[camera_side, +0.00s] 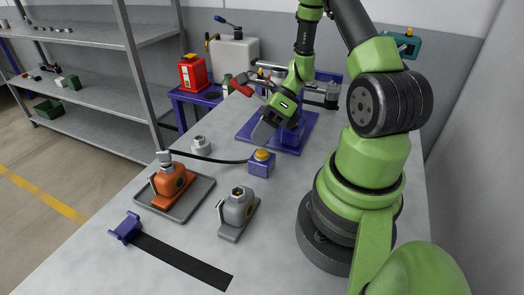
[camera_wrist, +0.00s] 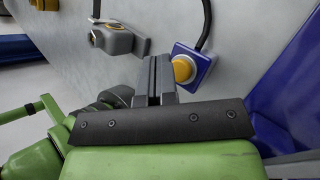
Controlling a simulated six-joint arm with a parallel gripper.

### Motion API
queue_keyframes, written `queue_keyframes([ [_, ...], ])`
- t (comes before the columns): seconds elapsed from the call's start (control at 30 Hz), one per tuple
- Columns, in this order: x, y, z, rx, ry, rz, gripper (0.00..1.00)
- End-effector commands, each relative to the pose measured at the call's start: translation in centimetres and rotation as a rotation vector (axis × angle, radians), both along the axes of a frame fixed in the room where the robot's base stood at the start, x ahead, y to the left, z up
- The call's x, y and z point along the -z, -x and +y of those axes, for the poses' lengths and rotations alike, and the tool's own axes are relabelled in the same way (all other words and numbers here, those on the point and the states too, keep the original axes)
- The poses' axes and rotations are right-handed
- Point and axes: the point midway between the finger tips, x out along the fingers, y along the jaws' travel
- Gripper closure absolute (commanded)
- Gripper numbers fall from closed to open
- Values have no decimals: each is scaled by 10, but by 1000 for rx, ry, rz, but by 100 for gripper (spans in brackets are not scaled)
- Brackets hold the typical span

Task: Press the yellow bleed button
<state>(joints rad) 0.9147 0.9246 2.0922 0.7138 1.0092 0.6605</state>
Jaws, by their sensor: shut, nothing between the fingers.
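The yellow bleed button (camera_side: 262,155) is a round cap on top of a small blue box (camera_side: 260,169) on the bench, with a black cable running to it. In the wrist view the button (camera_wrist: 184,69) and its blue box (camera_wrist: 204,63) show just right of my fingers, partly covered by them. My gripper (camera_side: 256,132) is shut and empty. Its fingers point down, above and slightly behind the button in the side view, apart from it. The closed fingers also show in the wrist view (camera_wrist: 153,74).
A grey valve unit (camera_side: 238,208) and an orange one (camera_side: 171,182) on a grey tray (camera_side: 203,193) stand in front of the box. A blue stand (camera_side: 309,128) rises behind it. A black strap (camera_side: 185,262) lies at the front.

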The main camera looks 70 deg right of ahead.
Motion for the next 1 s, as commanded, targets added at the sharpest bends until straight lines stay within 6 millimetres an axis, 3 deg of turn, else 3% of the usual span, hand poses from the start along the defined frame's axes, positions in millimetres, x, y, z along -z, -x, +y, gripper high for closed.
queue_keyframes([
  [0.3,-2,0,0,1,0,-1,100],
  [0.73,-43,0,0,0,2,-2,100],
  [1.0,-50,0,0,0,-1,1,100],
])
